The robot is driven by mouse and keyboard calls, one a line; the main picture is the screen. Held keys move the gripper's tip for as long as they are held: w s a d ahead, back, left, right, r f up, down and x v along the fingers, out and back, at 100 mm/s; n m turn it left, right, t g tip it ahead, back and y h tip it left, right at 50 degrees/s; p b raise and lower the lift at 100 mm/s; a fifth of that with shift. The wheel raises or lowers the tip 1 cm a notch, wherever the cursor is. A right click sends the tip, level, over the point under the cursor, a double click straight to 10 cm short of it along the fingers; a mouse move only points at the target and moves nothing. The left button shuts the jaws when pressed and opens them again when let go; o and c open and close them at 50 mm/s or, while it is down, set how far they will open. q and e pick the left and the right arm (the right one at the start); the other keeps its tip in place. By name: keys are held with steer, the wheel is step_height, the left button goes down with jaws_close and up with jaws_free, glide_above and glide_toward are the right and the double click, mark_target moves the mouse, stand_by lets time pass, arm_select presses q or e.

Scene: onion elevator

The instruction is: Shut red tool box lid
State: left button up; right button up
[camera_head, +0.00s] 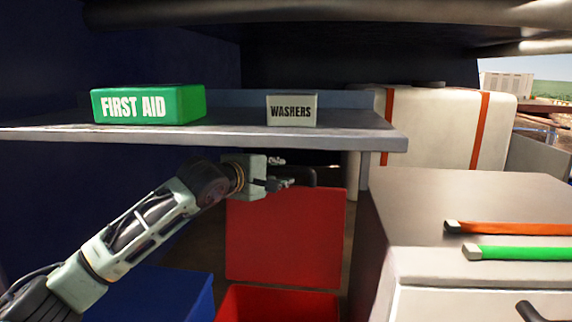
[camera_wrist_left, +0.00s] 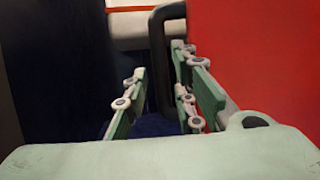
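The red tool box (camera_head: 278,304) is at the bottom centre of the head view. Its red lid (camera_head: 286,240) stands open and upright behind it, and it also fills the right of the left wrist view (camera_wrist_left: 265,50). A black handle (camera_head: 328,177) is at the lid's top edge. My left gripper (camera_head: 284,183) is at the lid's top edge, beside the handle. In the left wrist view its fingers (camera_wrist_left: 160,100) are apart, with the black handle (camera_wrist_left: 160,50) showing between or just beyond them; contact cannot be told. My right gripper is not in view.
A grey shelf (camera_head: 240,137) hangs just above my left gripper, holding a green first aid box (camera_head: 148,104) and a washers box (camera_head: 291,110). A blue box (camera_head: 165,292) is left of the red one. A grey cabinet (camera_head: 470,200) stands close on the right.

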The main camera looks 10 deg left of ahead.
mark_target(283, 170)
arm_select(q)
steer(key=p+x, duration=0.2)
steer(key=x, duration=0.2)
steer(key=shift+w+d+f, duration=0.1)
steer(key=shift+w+d, duration=0.05)
steer(key=shift+w, duration=0.2)
steer(key=shift+w+f, duration=0.1)
steer(key=shift+w, duration=0.1)
steer(key=shift+s, duration=0.15)
steer(key=shift+c, duration=0.5)
jaws_close()
